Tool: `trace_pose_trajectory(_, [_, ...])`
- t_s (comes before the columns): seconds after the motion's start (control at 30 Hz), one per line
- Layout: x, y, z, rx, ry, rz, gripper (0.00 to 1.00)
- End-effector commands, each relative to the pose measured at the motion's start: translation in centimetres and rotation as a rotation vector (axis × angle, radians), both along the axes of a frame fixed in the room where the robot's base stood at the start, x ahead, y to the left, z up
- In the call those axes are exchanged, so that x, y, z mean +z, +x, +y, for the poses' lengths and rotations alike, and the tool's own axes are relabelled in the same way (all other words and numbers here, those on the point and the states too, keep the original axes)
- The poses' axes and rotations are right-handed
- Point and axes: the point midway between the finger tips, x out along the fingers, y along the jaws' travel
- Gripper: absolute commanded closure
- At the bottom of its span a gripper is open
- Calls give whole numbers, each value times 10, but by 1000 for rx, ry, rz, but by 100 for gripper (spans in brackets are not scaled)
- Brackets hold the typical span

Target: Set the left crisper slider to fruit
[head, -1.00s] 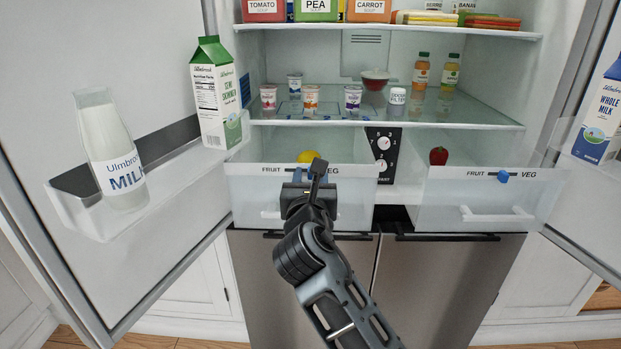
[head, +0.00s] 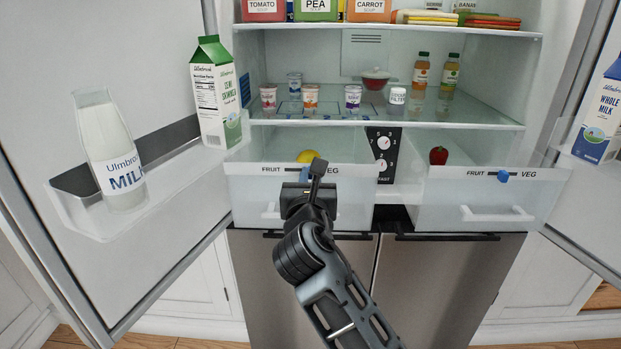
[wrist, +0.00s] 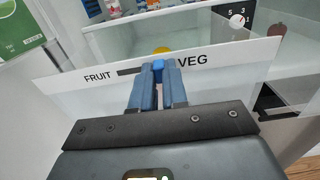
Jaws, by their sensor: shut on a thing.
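The left crisper drawer (head: 245,200) has a white front strip marked FRUIT on its left and VEG on its right. In the wrist view, its small blue slider (wrist: 158,65) sits beside the VEG word (wrist: 193,60), at the right part of the track. The dark empty slot (wrist: 129,71) shows on the FRUIT side (wrist: 97,76). My gripper (wrist: 158,88) is shut on the blue slider, its blue fingers on either side of it.
The right crisper drawer (head: 450,200) has its own blue slider (head: 502,176) between FRUIT and VEG. A yellow fruit (head: 308,156) lies in the left drawer. A dial panel (head: 383,150) stands between the drawers. The open left door holds a milk bottle (head: 110,150) and a green carton (head: 214,95).

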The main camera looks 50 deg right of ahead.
Motion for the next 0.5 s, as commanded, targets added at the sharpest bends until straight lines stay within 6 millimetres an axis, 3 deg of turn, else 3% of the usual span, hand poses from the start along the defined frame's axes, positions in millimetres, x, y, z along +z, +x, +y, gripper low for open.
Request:
trace_pose_trajectory(0.33, [3,35,27,1,1,3,100])
trace_pose_trajectory(0.5, [0,41,32,1,0,1,100])
